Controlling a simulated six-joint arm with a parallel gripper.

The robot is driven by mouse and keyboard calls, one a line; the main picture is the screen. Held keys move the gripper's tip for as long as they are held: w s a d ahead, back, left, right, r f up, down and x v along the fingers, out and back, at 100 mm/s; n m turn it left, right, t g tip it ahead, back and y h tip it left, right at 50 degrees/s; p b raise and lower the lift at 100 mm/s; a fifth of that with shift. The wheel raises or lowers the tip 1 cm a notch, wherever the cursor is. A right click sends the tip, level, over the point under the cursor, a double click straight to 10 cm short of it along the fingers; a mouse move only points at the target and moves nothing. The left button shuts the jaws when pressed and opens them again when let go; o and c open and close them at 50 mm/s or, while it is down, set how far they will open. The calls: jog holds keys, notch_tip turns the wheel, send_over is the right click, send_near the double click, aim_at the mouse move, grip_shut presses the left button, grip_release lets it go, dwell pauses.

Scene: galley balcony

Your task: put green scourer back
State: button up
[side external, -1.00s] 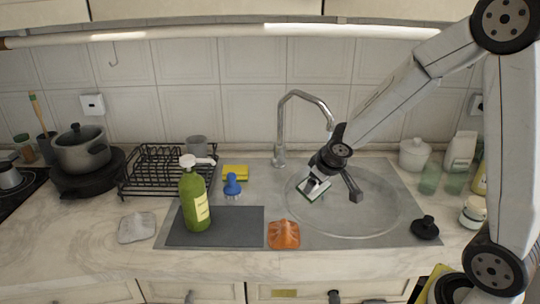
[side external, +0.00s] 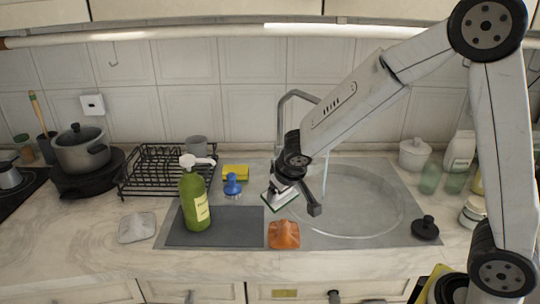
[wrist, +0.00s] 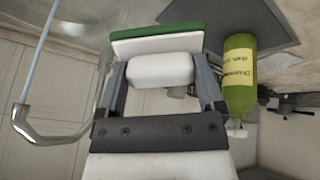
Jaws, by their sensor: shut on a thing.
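My gripper (side external: 277,190) is shut on the green scourer (side external: 280,203), a white block with a green face, and holds it above the sink's left edge. In the wrist view the scourer's green layer (wrist: 158,32) faces away from my gripper (wrist: 162,80), and its white grip part (wrist: 160,71) sits between the two fingers. The scourer is tilted in the side view and seems clear of the counter. The green soap bottle (side external: 195,204) stands to its left on a dark mat (side external: 240,232); the bottle also shows in the wrist view (wrist: 240,75).
A yellow sponge (side external: 235,172) and a blue brush (side external: 232,186) lie left of my gripper. An orange cloth (side external: 284,235) lies in front. The tap (side external: 281,125) stands behind, with a thin stream below its spout. A dish rack (side external: 165,170) is further left.

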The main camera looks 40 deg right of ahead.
aim_at(275, 213)
jog(key=m+g, duration=0.1)
jog(key=m, duration=0.1)
jog(key=m+g, duration=0.1)
jog(key=m, duration=0.1)
jog(key=shift+d+f+m+h, duration=0.15)
jog(key=shift+m+h, duration=0.15)
jog(key=shift+m, duration=0.1)
jog(key=m+g, duration=0.1)
jog(key=m, duration=0.2)
jog(key=shift+s+m+g, duration=0.2)
jog(key=shift+m+g, duration=0.1)
jog(key=shift+g, duration=0.1)
jog(key=m, duration=0.1)
jog(key=a+m+g+y, duration=0.1)
jog(key=m, duration=0.1)
jog(key=shift+s+a+f+m+y, duration=0.1)
jog(key=shift+s+m+y, duration=0.05)
jog(key=shift+m+y, duration=0.15)
jog(key=m, duration=0.1)
jog(key=a+m+y, duration=0.1)
jog(key=shift+s+a+m, duration=0.1)
jog(key=shift+s+m, duration=0.05)
jog(key=shift+m, duration=0.25)
jog(key=shift+a+r+m+y, duration=0.2)
jog(key=shift+a+m+y, duration=0.35)
jog(key=shift+m, duration=0.65)
jog(key=shift+a, duration=0.1)
